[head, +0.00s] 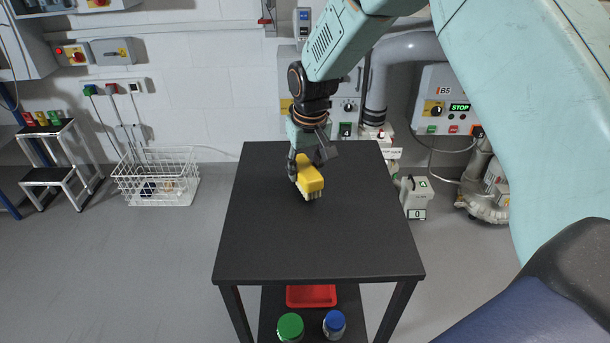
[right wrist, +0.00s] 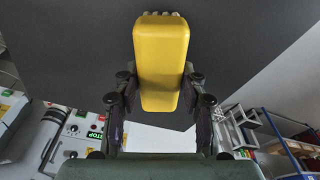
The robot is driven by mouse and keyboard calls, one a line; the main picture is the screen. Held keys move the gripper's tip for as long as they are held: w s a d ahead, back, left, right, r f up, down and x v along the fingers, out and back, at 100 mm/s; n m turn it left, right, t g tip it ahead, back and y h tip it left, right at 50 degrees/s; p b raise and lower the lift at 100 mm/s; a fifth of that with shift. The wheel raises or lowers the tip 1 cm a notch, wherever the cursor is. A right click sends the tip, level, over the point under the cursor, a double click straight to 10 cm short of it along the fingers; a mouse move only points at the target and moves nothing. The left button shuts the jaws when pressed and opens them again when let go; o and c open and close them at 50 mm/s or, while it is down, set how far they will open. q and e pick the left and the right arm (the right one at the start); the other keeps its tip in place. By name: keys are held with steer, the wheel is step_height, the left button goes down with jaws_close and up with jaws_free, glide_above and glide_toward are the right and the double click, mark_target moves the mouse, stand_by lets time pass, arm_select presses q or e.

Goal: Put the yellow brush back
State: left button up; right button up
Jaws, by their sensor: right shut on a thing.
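The yellow brush (head: 310,181) is a yellow block with pale bristles on its lower side. It is at the black table (head: 312,262), over the rear middle of its top; I cannot tell whether the bristles touch the surface. My right gripper (head: 306,167) is shut on the brush from behind. In the right wrist view the yellow brush (right wrist: 161,62) sits between the two fingers of my right gripper (right wrist: 161,100), with bristle tips showing at its far end. My left gripper is in neither view.
Below the tabletop, a lower shelf holds a red tray (head: 311,296), a green-lidded jar (head: 290,327) and a blue-lidded jar (head: 334,324). A white wire basket (head: 157,178) and a small step stand (head: 55,160) are at the left. The tabletop around the brush is clear.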

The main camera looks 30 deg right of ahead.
mark_target(309, 171)
step_height(309, 171, down, 2)
steer(key=shift+d+f, duration=0.1)
steer(key=shift+d, duration=0.05)
steer(key=shift+w, duration=0.1)
steer(key=o, duration=0.8)
steer(key=shift+o, duration=1.1)
steer(key=r, duration=0.4)
steer(key=s+r+p, duration=0.1)
steer(key=r, duration=0.3)
steer(key=s+r+p, duration=0.1)
steer(key=r, duration=0.3)
